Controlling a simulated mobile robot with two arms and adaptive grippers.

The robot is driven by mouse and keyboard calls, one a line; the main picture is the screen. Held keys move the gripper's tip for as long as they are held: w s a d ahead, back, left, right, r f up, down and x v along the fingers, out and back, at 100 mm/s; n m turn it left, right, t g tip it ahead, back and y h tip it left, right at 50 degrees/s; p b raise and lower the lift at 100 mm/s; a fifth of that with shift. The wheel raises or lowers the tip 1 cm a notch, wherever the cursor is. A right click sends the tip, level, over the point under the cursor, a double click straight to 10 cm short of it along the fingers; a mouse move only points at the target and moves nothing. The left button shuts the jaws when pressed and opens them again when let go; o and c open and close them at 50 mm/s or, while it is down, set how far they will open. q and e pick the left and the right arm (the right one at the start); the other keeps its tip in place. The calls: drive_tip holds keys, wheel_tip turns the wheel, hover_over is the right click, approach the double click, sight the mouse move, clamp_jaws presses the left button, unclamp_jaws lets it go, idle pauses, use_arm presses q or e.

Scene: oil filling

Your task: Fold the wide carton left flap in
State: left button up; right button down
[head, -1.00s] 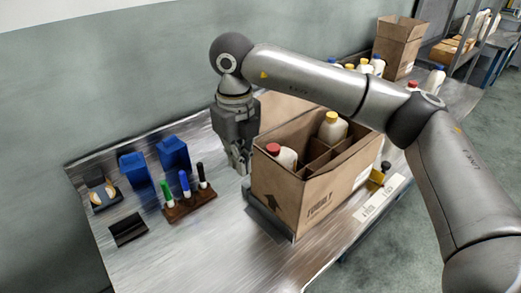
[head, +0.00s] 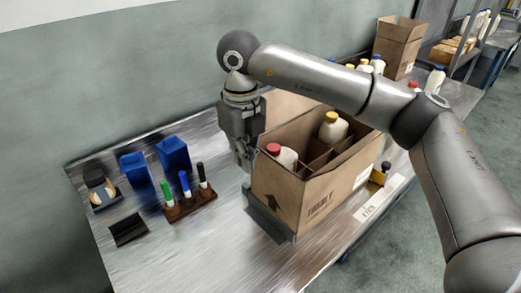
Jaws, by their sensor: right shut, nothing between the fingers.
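The wide carton (head: 320,196) stands open-topped on the metal table, with brown dividers inside. A red-capped white bottle (head: 282,156) sits in its left front part and a yellow-capped bottle (head: 333,129) farther back. A brown flap (head: 286,105) sticks out at its far left side, partly hidden by my right arm and gripper. My right gripper (head: 246,168) points down, shut and empty, close beside the carton's left edge. I cannot tell whether it touches the carton or flap. My left gripper is not in view.
Two blue bins (head: 173,155), a marker rack (head: 188,205) and a black tray (head: 128,229) lie left of the carton. A label strip (head: 376,205) lies at its right. Another carton (head: 398,46) stands behind. The table's front left is clear.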

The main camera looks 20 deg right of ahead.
drive_tip(key=w+d, duration=0.3)
drive_tip(key=d, duration=0.4)
drive_tip(key=w+d+p, duration=0.1)
drive_tip(key=w+d, duration=0.2)
drive_tip(key=d, duration=0.5)
drive_tip(key=shift+f, duration=0.1)
wheel_tip(320, 180, down, 3)
drive_tip(key=shift+r+b, duration=0.1)
drive_tip(key=shift+b, duration=0.65)
wheel_tip(320, 180, up, 11)
drive_tip(key=p, duration=0.8)
